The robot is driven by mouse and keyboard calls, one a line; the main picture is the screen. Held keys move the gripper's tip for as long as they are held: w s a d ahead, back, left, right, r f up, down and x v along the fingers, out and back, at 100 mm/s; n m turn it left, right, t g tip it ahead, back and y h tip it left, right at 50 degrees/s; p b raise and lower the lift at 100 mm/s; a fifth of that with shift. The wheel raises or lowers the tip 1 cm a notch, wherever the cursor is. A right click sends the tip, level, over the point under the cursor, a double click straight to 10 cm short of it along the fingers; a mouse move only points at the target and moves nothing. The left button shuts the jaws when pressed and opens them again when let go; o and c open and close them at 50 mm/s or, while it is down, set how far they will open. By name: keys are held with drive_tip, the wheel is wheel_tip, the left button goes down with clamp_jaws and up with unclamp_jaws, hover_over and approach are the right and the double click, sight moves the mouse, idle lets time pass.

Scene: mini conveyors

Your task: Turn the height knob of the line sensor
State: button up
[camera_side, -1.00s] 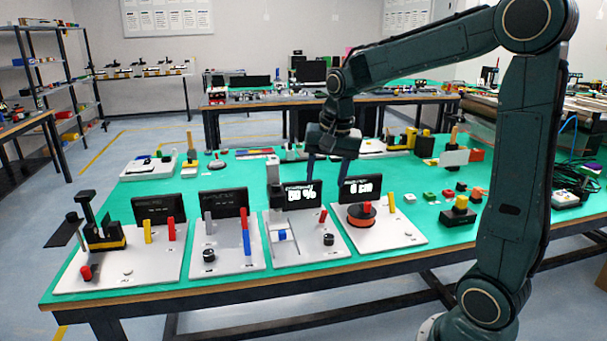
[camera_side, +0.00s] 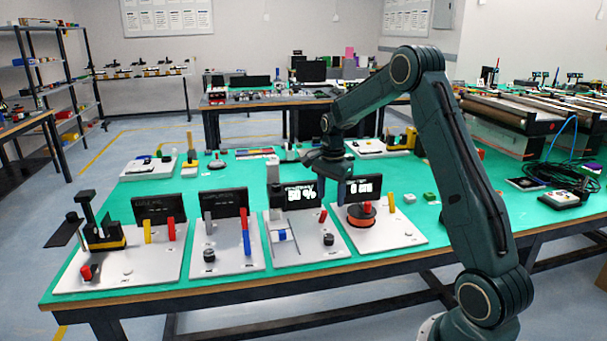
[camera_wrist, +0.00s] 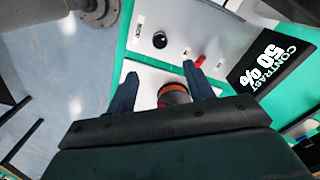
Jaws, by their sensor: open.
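A white panel (camera_side: 385,241) carries a display (camera_side: 363,187) and an orange disc (camera_side: 361,214) with a red knob (camera_side: 367,208) on top. I cannot tell which part is labelled as the height knob. My gripper (camera_side: 331,196) is open above this station, behind and left of the disc in the side view. In the wrist view, my gripper (camera_wrist: 161,86) has its two dark fingers apart. A round orange-rimmed part (camera_wrist: 174,93) shows between and below them, partly hidden by the gripper body. No contact can be seen.
The neighbouring panel has a black knob (camera_side: 328,239), also seen in the wrist view (camera_wrist: 160,40), a red peg (camera_wrist: 199,61) and a "CONTRAST 50 %" display (camera_wrist: 270,65). More panels stand to the left. Cables (camera_side: 565,175) lie on the right.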

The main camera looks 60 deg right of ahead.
sight(329, 236)
wheel_tip(329, 236, down, 14)
drive_tip(key=shift+r, duration=0.1)
idle(0.9)
drive_tip(key=shift+c, duration=0.2)
drive_tip(key=c, duration=0.9)
